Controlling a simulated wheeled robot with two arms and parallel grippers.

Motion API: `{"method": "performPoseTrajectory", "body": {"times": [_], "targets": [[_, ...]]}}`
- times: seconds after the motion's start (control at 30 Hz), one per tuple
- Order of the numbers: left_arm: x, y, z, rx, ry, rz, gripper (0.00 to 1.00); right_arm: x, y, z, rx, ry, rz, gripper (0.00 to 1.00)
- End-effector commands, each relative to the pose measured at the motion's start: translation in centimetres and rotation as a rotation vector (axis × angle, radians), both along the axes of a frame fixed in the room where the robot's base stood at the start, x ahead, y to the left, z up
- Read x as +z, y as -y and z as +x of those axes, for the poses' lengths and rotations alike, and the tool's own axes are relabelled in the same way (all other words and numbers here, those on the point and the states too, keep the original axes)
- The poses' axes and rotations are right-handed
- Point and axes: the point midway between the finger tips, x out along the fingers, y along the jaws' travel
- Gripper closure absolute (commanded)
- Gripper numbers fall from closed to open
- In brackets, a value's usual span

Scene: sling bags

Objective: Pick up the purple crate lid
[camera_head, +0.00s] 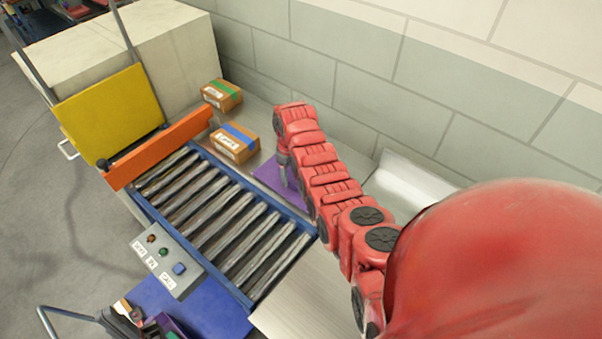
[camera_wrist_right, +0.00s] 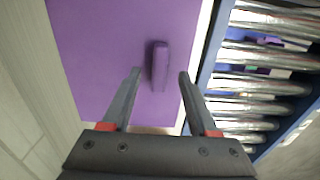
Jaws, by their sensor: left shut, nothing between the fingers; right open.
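The purple crate lid (camera_wrist_right: 105,40) lies flat beside the roller conveyor, with a raised purple handle (camera_wrist_right: 160,66) on its top. In the head view, part of the lid (camera_head: 268,171) shows between the conveyor and the wall, and my red right arm covers the rest. My right gripper (camera_wrist_right: 159,73) is open over the lid, one finger on each side of the handle. No contact with the handle shows, and I cannot tell how far the fingertips are above the lid. My right gripper also shows small in the head view (camera_head: 285,172). My left gripper is not in view.
The roller conveyor (camera_head: 215,210) has a blue frame and an orange end bar (camera_head: 160,148). Cardboard boxes with a blue-taped top (camera_head: 235,142) and a green-taped top (camera_head: 222,95) stand behind it. A button panel (camera_head: 167,261) is in front. The block wall (camera_head: 340,60) closes the back.

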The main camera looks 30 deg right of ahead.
Motion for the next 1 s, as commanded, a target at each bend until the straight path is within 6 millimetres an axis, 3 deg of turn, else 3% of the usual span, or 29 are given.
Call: {"method": "performPoseTrajectory", "body": {"times": [0.23, 0.57, 0.9, 1.0], "targets": [[0.6, 0.0, 0.0, 0.0, -0.001, 0.0, 1.0, -1.6, 0.0, 0.1, -0.001, 0.001, -0.001, 0.4], [0.6, 0.0, 0.0, 0.0, -0.001, 0.0, 1.0, -2.0, 0.0, 0.1, -0.001, 0.003, 0.0, 0.4], [0.6, 0.0, 0.0, 0.0, -0.001, 0.0, 1.0, -1.9, 0.0, 0.1, -0.001, 0.003, 0.0, 1.0], [0.6, 0.0, 0.0, 0.0, -0.001, 0.0, 1.0, -1.9, 0.0, 0.1, -0.001, 0.004, -0.001, 1.0]]}}
